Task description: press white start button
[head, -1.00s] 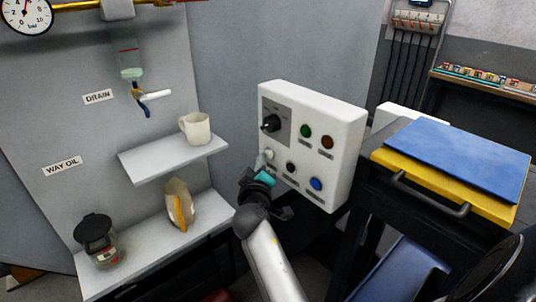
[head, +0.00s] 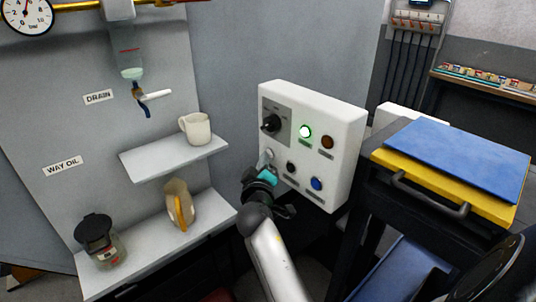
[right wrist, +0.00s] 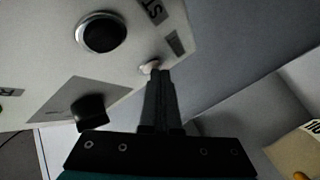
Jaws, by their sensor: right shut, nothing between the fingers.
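The white control box (head: 345,125) faces me in the middle of the head view. Its small white button (head: 267,154) sits at the lower left of the panel, and it also shows in the right wrist view (right wrist: 150,65). My right gripper (head: 268,170) is shut and empty, with its tips right at the white button. In the right wrist view the closed fingers (right wrist: 156,76) partly cover the button; I cannot tell whether they touch it. The green lamp (head: 305,131) on the panel is lit. My left gripper is not in view.
The panel also has a black rotary knob (head: 271,123), a black button (head: 291,168), a blue button (head: 316,183) and a dark orange lamp (head: 327,142). A shelf (head: 150,165) with a mug (head: 196,129) is left. A cart with a blue board (head: 460,155) stands right.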

